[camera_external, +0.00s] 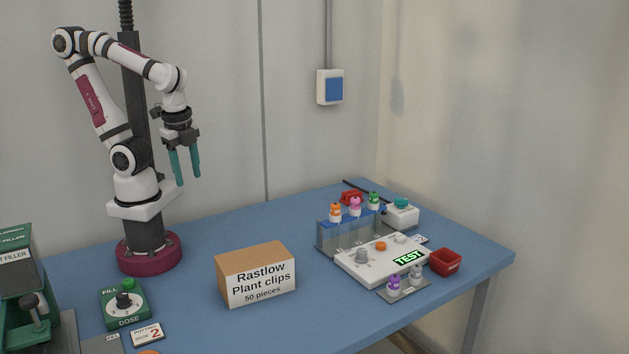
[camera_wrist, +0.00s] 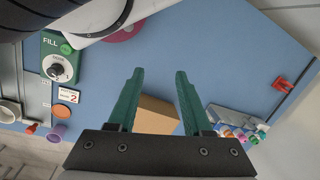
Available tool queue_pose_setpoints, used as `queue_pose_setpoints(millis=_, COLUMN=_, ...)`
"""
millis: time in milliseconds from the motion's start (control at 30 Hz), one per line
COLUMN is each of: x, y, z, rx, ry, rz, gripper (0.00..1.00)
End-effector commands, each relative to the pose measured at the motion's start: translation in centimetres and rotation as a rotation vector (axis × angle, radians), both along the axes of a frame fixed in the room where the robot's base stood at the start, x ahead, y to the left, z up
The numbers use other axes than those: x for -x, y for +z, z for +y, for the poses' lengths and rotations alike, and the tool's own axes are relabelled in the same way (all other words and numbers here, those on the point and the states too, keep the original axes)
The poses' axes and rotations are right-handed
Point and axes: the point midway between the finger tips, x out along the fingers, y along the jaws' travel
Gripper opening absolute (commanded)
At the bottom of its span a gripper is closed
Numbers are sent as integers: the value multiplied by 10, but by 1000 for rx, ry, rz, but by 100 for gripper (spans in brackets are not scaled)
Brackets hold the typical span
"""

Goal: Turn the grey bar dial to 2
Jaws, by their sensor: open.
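A green dose box (camera_external: 136,313) marked FILL and DOSE stands at the front left of the blue table. On it is a round pale grey dial (camera_external: 124,301) with a dark middle; the dial also shows at the upper left of the wrist view (camera_wrist: 57,70). Its setting is too small to read. A card (camera_external: 148,334) with a red 2 lies in front of the box; it also shows in the wrist view (camera_wrist: 68,96). My gripper (camera_external: 188,180) is open and empty, high above the table, behind and to the right of the box. Its green fingers (camera_wrist: 160,72) point down.
A cardboard box (camera_external: 255,275) of plant clips stands right of the dose box. A green machine (camera_external: 17,275) stands at the left edge.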

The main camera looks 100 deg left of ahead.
Motion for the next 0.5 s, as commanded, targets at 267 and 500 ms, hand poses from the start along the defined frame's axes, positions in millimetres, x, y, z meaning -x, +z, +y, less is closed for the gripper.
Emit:
queue_pose_setpoints(millis=267, x=-140, y=15, z=5, rx=23, ry=329, rz=-184, gripper=63)
queue_pose_setpoints(millis=500, x=-326, y=-24, z=23, rx=125, ry=756, rz=-446, gripper=63)
